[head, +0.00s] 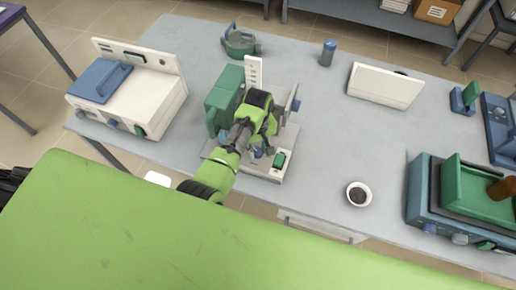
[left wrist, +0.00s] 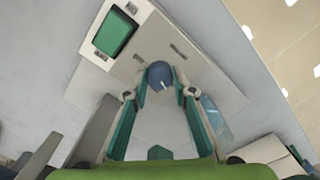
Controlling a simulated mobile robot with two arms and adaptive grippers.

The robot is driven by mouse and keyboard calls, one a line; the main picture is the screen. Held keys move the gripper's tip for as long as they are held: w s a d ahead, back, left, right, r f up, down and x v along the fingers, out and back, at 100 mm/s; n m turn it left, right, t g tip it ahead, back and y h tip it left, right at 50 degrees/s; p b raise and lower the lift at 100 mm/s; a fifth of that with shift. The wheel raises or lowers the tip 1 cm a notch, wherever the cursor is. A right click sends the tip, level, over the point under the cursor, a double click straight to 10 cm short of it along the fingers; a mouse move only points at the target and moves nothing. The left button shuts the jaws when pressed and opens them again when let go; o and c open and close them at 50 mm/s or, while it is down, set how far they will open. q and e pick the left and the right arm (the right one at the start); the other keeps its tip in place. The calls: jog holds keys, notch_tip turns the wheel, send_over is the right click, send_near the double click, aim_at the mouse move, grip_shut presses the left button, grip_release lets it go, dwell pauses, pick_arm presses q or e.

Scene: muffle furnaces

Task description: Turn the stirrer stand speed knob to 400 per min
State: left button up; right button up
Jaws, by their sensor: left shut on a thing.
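The stirrer stand (head: 285,172) is on the grey table in the head view, with a white base, a white upright scale and a green block. A small green display (head: 280,158) is on its base; it also shows in the left wrist view (left wrist: 114,33), too small to read. My left gripper (left wrist: 160,84) reaches the front of the base, its fingers on either side of the round blue speed knob (left wrist: 160,73), shut on it. The knob's scale and pointer cannot be read. In the head view, my left arm covers much of the stand. My right gripper is out of view.
A white device with a blue top (head: 150,110) stands left of the stand. A small bowl with dark contents (head: 359,194) and a blue-green device (head: 428,205) are to the right. A blue cylinder (head: 327,53) stands behind. The table between stand and bowl is clear.

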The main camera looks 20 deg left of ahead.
pick_arm(q)
jog(key=m, duration=0.4)
jog(key=shift+a, duration=0.1)
jog(key=m, duration=0.5)
jog(key=shift+m, duration=0.4)
jog(key=m, duration=0.4)
jog(key=shift+m, duration=0.3)
jog(key=m, duration=0.5)
jog(key=o, duration=1.1)
